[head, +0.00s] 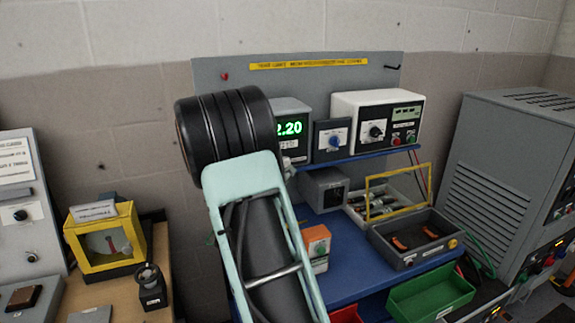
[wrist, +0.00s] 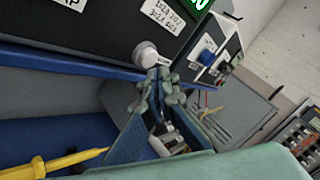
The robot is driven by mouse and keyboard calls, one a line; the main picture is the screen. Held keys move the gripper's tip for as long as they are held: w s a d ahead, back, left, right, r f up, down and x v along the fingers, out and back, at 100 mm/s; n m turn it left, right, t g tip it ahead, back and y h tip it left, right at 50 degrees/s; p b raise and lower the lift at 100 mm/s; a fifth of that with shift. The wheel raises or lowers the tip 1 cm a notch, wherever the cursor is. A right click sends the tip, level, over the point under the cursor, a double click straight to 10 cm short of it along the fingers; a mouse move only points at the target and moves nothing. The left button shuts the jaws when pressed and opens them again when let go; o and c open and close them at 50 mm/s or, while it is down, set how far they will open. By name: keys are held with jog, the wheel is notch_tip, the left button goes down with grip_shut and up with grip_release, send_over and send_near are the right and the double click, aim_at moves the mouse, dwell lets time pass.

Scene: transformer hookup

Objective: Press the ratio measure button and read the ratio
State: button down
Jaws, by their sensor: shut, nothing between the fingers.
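The ratio meter (head: 291,108) is a grey box on the blue shelf, partly hidden behind my arm in the head view. Its green display (head: 290,128) shows "2.20"; any digits further left are hidden. In the wrist view the meter's dark front (wrist: 120,25) carries white labels, and a pale round button (wrist: 147,52) sticks out low on it. My gripper (wrist: 163,76) is shut and empty, its fingertips right at the button. I cannot tell whether they touch it or how far it is pressed. My arm hides most of the gripper in the head view.
Right of the meter stand a blue-knob box (head: 333,138) and a white instrument (head: 378,122). Below are a grey tray (head: 415,236), a green bin (head: 432,292) and an orange box (head: 317,243). A yellow probe (wrist: 60,163) lies low left in the wrist view.

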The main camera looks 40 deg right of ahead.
jog(key=shift+w, duration=0.1)
jog(key=shift+w+d, duration=0.1)
jog(key=shift+w, duration=0.3)
jog(key=shift+w, duration=0.15)
dwell(0.3)
jog(key=shift+s, duration=0.65)
jog(key=shift+s, duration=0.1)
jog(key=s, duration=0.2)
jog(key=s+a, duration=0.1)
jog(key=s, duration=0.2)
jog(key=shift+s+a, duration=0.3)
jog(key=shift+a, duration=0.1)
dwell(0.6)
